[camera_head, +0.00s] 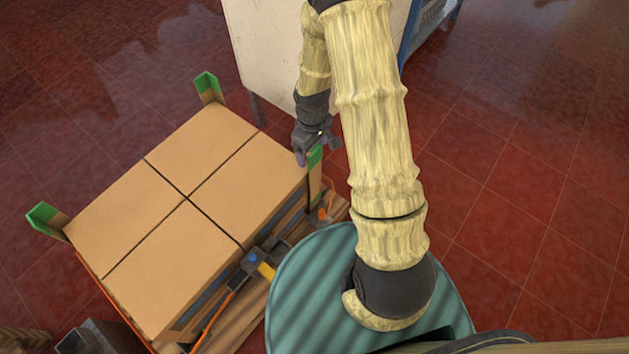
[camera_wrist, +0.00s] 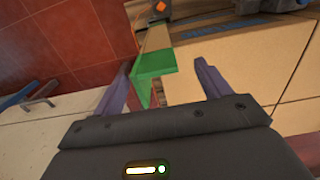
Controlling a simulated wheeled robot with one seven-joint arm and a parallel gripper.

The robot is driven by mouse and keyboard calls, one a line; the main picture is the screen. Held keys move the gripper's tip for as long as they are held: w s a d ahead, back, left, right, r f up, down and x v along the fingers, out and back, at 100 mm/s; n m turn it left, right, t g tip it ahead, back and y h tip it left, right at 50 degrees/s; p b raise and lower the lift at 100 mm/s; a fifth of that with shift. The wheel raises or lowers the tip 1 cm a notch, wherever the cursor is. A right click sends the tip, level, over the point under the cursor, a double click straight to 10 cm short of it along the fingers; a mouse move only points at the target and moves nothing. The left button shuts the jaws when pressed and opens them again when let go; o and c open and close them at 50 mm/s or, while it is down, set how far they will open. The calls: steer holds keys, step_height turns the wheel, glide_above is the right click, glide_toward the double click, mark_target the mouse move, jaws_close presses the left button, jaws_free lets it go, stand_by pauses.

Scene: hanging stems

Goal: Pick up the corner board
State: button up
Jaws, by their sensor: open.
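A corner board (camera_head: 315,157) with a green top and brown lower part stands upright at the right corner of the carton stack (camera_head: 190,190). In the wrist view its green L-shaped end (camera_wrist: 156,64) lies between my two fingers. My gripper (camera_head: 303,152) is open at this corner, pointing down, and holds nothing. In the wrist view the purple fingers of my gripper (camera_wrist: 161,68) are spread on either side of the green end; I cannot tell whether either touches it. Two similar corner boards stand at the back corner (camera_head: 208,89) and left corner (camera_head: 46,218).
The cartons sit on a wooden pallet (camera_head: 250,318) with an orange strap around them. A strapping tool (camera_head: 262,266) with blue and yellow parts is at the front side. Red tiled floor (camera_head: 520,190) is clear at right.

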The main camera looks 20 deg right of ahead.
steer(key=f, duration=0.1)
steer(key=f+b, duration=0.1)
steer(key=f, duration=0.1)
steer(key=f+b, duration=0.1)
steer(key=f, duration=0.1)
steer(key=shift+w+d+f, duration=0.1)
steer(key=shift+w+d, duration=0.05)
steer(key=shift+w, duration=0.2)
steer(key=shift+c, duration=0.5)
steer(key=c, duration=1)
